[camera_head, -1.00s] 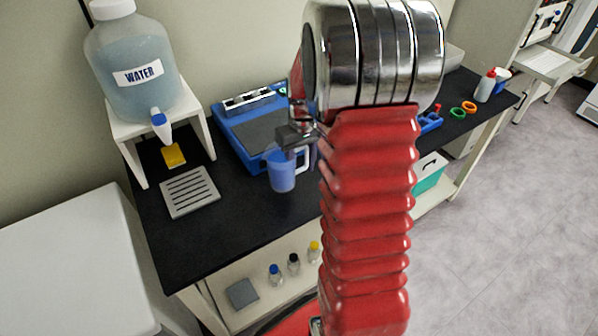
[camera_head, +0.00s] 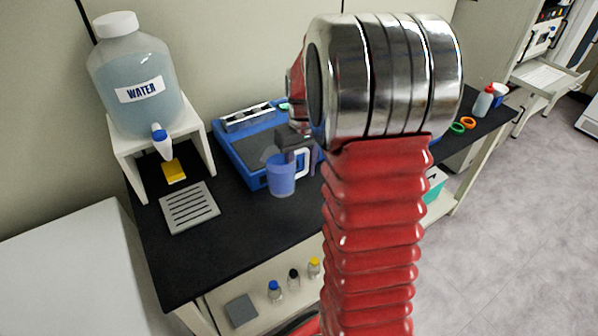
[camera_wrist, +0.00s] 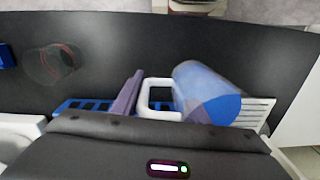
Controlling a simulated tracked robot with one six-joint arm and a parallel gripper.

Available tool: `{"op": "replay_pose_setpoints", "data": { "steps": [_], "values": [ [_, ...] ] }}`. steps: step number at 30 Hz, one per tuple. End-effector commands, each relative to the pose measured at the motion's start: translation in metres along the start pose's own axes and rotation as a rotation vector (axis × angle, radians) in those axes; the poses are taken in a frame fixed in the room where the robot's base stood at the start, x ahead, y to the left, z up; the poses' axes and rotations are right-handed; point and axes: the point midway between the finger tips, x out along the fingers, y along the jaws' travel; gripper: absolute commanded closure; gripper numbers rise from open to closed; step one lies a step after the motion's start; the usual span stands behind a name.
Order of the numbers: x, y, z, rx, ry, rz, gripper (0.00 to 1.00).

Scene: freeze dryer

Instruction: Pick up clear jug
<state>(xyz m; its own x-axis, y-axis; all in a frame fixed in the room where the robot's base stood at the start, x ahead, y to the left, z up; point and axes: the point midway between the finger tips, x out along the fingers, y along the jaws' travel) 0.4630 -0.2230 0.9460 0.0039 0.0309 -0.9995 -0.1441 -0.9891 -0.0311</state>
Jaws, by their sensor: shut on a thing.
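The clear jug (camera_head: 281,178) is a bluish see-through cup with a white handle (camera_head: 303,163). It shows upright in the head view, in front of the blue device on the black bench. My gripper (camera_head: 299,150) is shut on the jug at its handle side. In the wrist view the jug (camera_wrist: 205,88) is right of centre, with its handle beside a grey-purple finger (camera_wrist: 126,96). My red arm sleeve hides part of the bench behind it. Whether the jug's base touches the bench is hard to tell.
A blue device (camera_head: 246,150) stands close behind the jug. A large water bottle (camera_head: 137,75) on a white stand is at the left, with a slotted grey tray (camera_head: 189,207) in front. A clear vessel (camera_wrist: 52,65) shows at the left in the wrist view.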

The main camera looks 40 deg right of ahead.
Motion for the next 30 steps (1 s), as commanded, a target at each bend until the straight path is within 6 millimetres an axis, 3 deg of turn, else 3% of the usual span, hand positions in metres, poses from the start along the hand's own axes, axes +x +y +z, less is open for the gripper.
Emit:
{"op": "replay_pose_setpoints", "data": {
  "steps": [20,26,30],
  "values": [
    [0.000,-0.002,-0.002,-0.002,0.001,0.000,1.00],
    [0.003,-0.017,-0.011,-0.014,0.001,0.000,1.00],
    [0.006,-0.038,-0.021,-0.029,0.001,0.000,1.00]
  ]
}}
